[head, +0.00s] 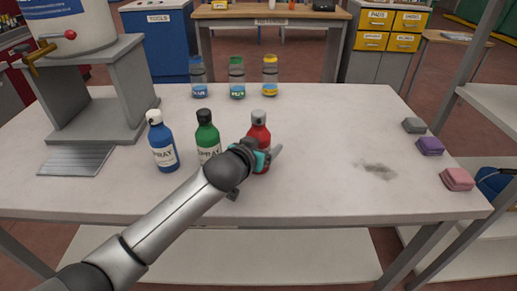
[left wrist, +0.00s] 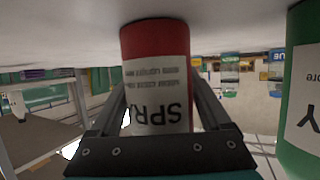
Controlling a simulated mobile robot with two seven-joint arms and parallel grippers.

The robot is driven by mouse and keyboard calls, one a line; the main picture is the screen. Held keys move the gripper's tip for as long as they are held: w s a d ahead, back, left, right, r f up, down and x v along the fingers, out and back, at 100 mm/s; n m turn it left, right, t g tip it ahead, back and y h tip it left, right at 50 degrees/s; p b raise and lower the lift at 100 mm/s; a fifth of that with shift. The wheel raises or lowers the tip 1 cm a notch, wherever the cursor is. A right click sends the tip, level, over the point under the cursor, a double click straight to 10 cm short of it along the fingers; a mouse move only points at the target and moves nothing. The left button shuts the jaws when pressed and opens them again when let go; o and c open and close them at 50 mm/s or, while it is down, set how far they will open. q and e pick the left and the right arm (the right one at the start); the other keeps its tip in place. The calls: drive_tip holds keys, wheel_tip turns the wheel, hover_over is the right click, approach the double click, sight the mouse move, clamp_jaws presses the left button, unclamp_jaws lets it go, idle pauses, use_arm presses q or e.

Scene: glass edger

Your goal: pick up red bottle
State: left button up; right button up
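The red bottle (head: 260,132) with a grey cap stands upright on the table, partly hidden behind my left gripper (head: 272,157). In the left wrist view the red bottle (left wrist: 155,42) appears upside down, its white label facing the camera. My left gripper's fingers (left wrist: 160,105) lie along both sides of it, close to its edges. I cannot tell whether they press on it or leave a small gap. My right gripper does not show.
A green spray bottle (head: 207,132) stands just left of the red one, with a blue spray bottle (head: 161,145) farther left. Three small jars (head: 237,78) stand behind. Coloured blocks (head: 430,146) lie at the right edge. The right-middle tabletop (head: 340,130) is clear except for a dark smudge.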

use_arm(q)
clamp_jaws()
drive_tip(key=shift+r, duration=0.1)
idle(0.3)
